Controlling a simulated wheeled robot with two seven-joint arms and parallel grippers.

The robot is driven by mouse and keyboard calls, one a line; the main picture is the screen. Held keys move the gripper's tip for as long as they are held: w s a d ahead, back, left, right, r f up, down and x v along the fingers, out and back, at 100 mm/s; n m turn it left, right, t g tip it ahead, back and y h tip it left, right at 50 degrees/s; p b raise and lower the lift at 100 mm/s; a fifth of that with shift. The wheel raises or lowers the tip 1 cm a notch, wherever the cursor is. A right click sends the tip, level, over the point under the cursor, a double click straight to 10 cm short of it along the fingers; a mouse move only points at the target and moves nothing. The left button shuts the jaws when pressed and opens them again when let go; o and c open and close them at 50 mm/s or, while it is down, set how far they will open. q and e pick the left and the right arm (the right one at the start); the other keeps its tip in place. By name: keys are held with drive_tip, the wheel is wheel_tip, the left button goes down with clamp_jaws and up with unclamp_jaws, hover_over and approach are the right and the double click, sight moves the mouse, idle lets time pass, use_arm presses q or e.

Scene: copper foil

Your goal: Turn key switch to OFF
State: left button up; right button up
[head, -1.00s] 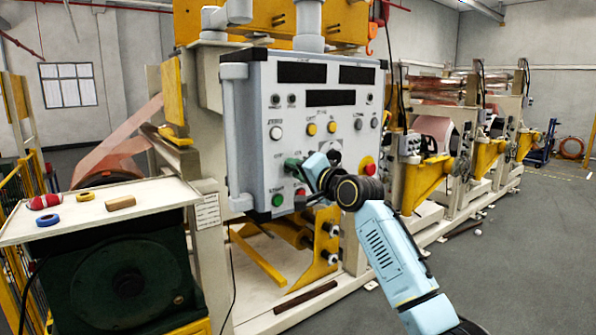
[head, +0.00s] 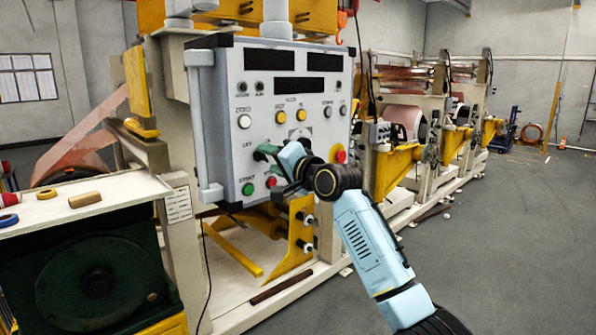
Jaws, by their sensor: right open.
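The grey control panel (head: 222,120) stands upright in front of me. My left gripper is out of view.
A green button (head: 248,189), a red button (head: 271,182) and a red emergency knob (head: 340,155) are close to the gripper.

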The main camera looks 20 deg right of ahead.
drive_tip(key=b+v, duration=0.2)
drive_tip(key=v, duration=0.9)
drive_tip(key=shift+s, duration=0.15)
